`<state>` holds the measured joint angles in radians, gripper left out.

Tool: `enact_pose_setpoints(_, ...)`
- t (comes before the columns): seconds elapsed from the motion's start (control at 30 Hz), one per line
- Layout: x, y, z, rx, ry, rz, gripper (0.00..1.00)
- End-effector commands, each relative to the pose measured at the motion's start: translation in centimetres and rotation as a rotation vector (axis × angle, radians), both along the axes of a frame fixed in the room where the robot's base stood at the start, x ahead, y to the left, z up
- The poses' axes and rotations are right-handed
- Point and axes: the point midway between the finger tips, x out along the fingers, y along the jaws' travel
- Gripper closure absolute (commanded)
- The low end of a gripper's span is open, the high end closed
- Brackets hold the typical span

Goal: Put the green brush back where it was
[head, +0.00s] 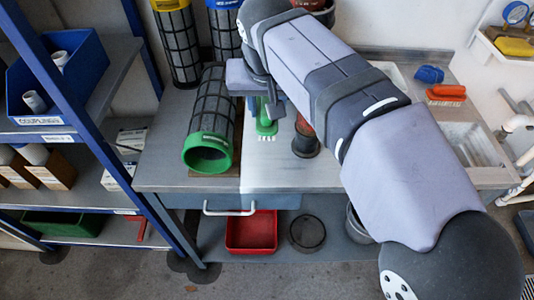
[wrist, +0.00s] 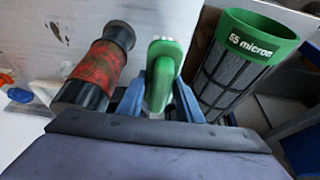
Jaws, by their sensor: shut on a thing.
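My gripper (head: 262,104) is shut on the green brush (head: 265,126) above the workbench, beside the green-rimmed strainer. The brush points downward in the head view, with its white bristles at the lower end. In the wrist view the green brush (wrist: 163,62) sits between the two blue fingers of my gripper (wrist: 160,100). I cannot tell whether the brush touches the bench. At the right of the bench lie a blue brush (head: 430,74) and a red-orange brush (head: 446,91), side by side.
The green-rimmed strainer (head: 209,122), marked 55 micron in the wrist view (wrist: 245,50), lies left of my gripper. A red-and-black cylinder (head: 305,140) stands close on the right; it also shows in the wrist view (wrist: 97,68). The bench front (head: 285,175) is clear. A sink (head: 468,142) is at right.

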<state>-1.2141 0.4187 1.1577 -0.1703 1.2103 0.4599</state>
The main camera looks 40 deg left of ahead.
Motion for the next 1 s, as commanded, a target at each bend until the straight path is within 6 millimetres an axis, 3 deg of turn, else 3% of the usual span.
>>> enact_pose_setpoints(0.17, 0.0, 0.0, -0.4, 0.000, 0.000, 0.000, 0.89)
enact_pose_setpoints(0.5, 0.0, 0.0, -5.2, -0.001, -0.001, 0.000, 0.89)
enact_pose_setpoints(0.87, 0.1, 0.0, -6.5, 0.001, -0.001, 0.000, 0.89)
enact_pose_setpoints(1.0, 0.0, 0.0, -7.9, -0.002, 0.000, 0.001, 0.89)
